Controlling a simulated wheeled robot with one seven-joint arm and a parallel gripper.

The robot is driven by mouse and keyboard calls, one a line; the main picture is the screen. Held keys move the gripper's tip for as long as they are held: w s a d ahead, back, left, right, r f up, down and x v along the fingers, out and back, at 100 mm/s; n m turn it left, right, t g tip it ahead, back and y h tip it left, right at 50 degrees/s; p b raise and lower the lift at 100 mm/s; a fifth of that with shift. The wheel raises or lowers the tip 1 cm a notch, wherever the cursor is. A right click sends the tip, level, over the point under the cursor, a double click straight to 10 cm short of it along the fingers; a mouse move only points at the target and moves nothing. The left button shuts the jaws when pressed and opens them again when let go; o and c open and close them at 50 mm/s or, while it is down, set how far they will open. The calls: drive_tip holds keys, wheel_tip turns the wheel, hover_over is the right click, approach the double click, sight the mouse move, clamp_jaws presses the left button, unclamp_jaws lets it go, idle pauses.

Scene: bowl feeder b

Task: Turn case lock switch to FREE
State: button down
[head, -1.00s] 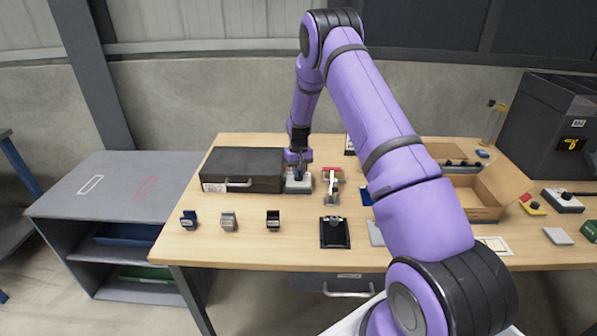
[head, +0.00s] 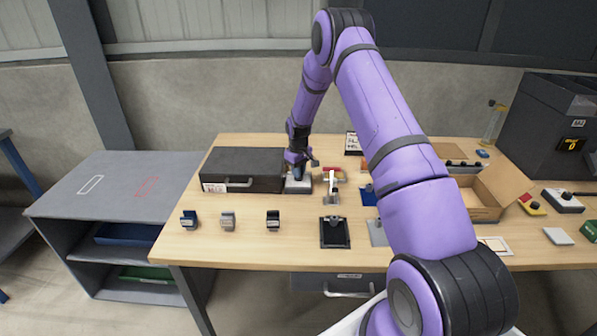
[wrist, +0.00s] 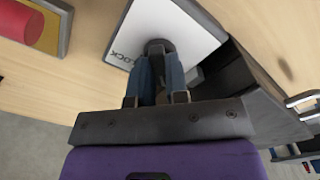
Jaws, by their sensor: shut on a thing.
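The case lock switch is a light plate (wrist: 190,25) with a dark knob (wrist: 159,47) standing on it; the letters "OCK" show on the plate in the wrist view. In the head view the switch plate (head: 298,187) sits on the table just right of the black case (head: 243,169). My gripper (wrist: 160,72) is shut on the knob, with one blue finger on each side of it. In the head view my gripper (head: 297,174) is over the plate and hides most of the knob. The knob's pointing direction and any FREE mark cannot be made out.
A red part on a stand (head: 332,174) is close on the right of the switch. Several small blocks (head: 228,221) and a black holder (head: 334,232) stand nearer the front of the wooden table (head: 265,252).

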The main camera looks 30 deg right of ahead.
drive_tip(key=c, duration=1.1)
unclamp_jaws()
drive_tip(key=shift+r, duration=0.1)
wheel_tip(320, 180, up, 11)
drive_tip(key=shift+f, duration=0.2)
